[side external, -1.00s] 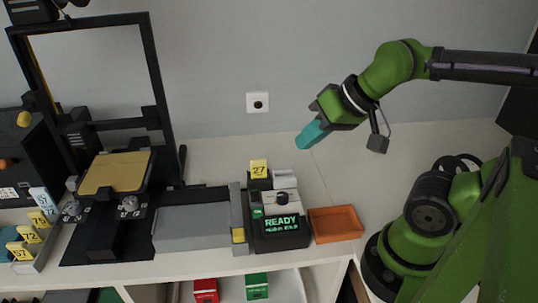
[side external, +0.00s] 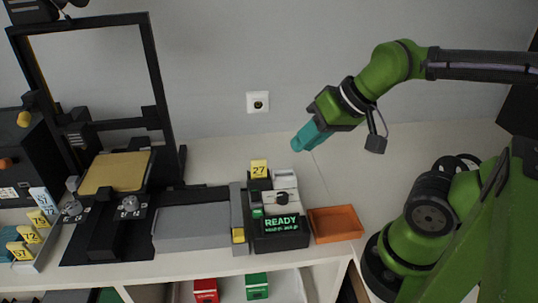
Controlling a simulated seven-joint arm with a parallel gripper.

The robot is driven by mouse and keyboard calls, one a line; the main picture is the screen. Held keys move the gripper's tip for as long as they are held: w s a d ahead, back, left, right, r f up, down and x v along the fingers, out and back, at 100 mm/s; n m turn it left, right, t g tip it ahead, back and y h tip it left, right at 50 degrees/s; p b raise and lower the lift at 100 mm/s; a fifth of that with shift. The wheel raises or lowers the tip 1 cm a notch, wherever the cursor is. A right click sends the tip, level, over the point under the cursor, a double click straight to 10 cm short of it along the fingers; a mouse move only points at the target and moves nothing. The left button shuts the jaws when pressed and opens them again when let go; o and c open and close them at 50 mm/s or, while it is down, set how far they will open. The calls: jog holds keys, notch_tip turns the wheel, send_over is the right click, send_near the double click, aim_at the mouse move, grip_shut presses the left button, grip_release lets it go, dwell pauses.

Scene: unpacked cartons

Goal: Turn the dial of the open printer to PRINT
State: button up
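A small black machine (side external: 280,242) with a lit green READY display (side external: 282,223) stands near the front edge of the white counter. A round black dial (side external: 283,198) sits on its pale upper part; I cannot read any dial marking or a PRINT label. A larger black open-framed machine (side external: 157,95) with a tan plate stands to the left and has small grey knobs (side external: 129,203) at its front. I cannot tell for certain which one is the printer. My gripper (side external: 302,140), with teal fingers, hangs above and behind the small machine, touching nothing. Its fingers overlap in this view, hiding any gap.
A yellow card marked 27 (side external: 259,169) stands at the back of the small machine. An orange tray (side external: 335,224) lies right beside it. A grey flat block (side external: 190,230) lies to its left. The counter behind the tray is clear.

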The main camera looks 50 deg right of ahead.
aim_at(283, 195)
jog(key=o, duration=0.4)
jog(key=shift+w+a+f+n+g, duration=0.1)
jog(key=shift+w+f+n+g, duration=0.1)
jog(key=shift+w+n+g, duration=0.3)
jog(key=shift+w+a+f+n+g, duration=0.1)
jog(key=shift+w+f+n+g, duration=0.15)
jog(key=shift+w, duration=0.3)
jog(key=shift+o, duration=0.9)
jog(key=n, duration=0.1)
jog(key=w+n+g, duration=0.1)
jog(key=n, duration=0.1)
jog(key=w+n+g, duration=0.1)
jog(key=n, duration=0.1)
jog(key=shift+f+h, duration=0.1)
jog(key=shift+h, duration=0.2)
jog(key=f+n+g, duration=0.1)
jog(key=f+n, duration=0.4)
jog(key=w+f+n+g+h, duration=0.1)
jog(key=f+n, duration=0.4)
jog(key=d+f+n+g, duration=0.1)
jog(key=f+n, duration=0.4)
jog(key=shift+w+f+n+g, duration=0.25)
jog(key=shift+f, duration=0.15)
